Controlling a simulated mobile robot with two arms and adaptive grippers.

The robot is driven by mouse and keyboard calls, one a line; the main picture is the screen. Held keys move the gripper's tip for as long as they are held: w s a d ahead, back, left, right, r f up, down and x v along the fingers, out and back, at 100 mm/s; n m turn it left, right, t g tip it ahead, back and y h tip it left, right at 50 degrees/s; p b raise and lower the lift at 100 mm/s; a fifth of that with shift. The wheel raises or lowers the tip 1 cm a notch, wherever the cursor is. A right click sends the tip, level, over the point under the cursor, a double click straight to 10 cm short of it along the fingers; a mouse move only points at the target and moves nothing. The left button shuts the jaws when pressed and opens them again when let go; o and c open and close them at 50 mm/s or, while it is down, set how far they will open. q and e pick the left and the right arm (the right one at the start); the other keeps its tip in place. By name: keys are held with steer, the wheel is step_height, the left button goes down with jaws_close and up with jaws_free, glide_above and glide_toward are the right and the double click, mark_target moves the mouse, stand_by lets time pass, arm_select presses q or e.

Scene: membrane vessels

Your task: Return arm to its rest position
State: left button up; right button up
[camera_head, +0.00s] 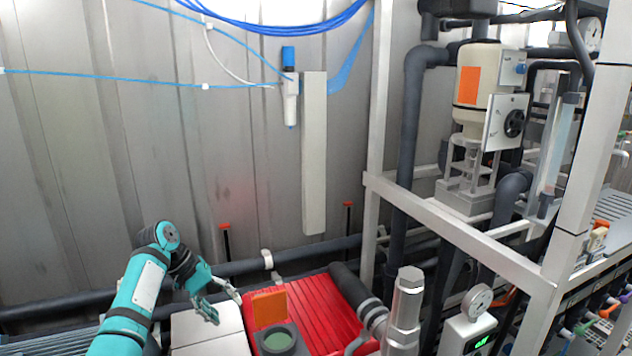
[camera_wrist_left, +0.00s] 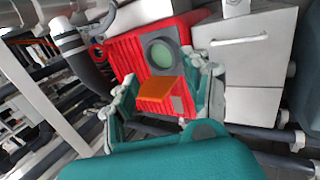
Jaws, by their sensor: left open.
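My left arm comes in from the lower left of the head view, teal and grey. Its gripper (camera_head: 224,306) is open and empty, with its fingers apart above the white box beside the red pump housing. In the left wrist view the open fingers (camera_wrist_left: 165,95) frame the red housing and its orange block from behind; I see nothing held between them. My right gripper is not in view.
A red ribbed housing (camera_head: 325,312) with an orange block (camera_head: 269,309) and a round green-glass port (camera_head: 278,341) lies close by. A white box (camera_head: 208,328) stands beside it. Dark pipes and a grey steel frame (camera_head: 460,232) stand to the right.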

arm_select(q)
steer(key=s+f+m+y, duration=0.3)
steer(key=s+f+y, duration=0.1)
steer(key=s+f, duration=1.35)
steer(key=s+r+m+t+y, duration=0.2)
steer(key=s+r+m, duration=0.1)
steer(key=s, duration=2.3)
step_height(320, 180, down, 34)
steer(key=s+g+b, duration=0.1)
steer(key=b, duration=0.5)
steer(key=s+a+f+g+b, duration=0.1)
steer(key=s+f+b, duration=0.3)
steer(key=s+f, duration=1.2)
step_height(320, 180, down, 3)
steer(key=shift+s+a+f+m+g, duration=0.1)
steer(key=shift+s+a+m+g, duration=0.1)
steer(key=shift+a+m+g, duration=0.25)
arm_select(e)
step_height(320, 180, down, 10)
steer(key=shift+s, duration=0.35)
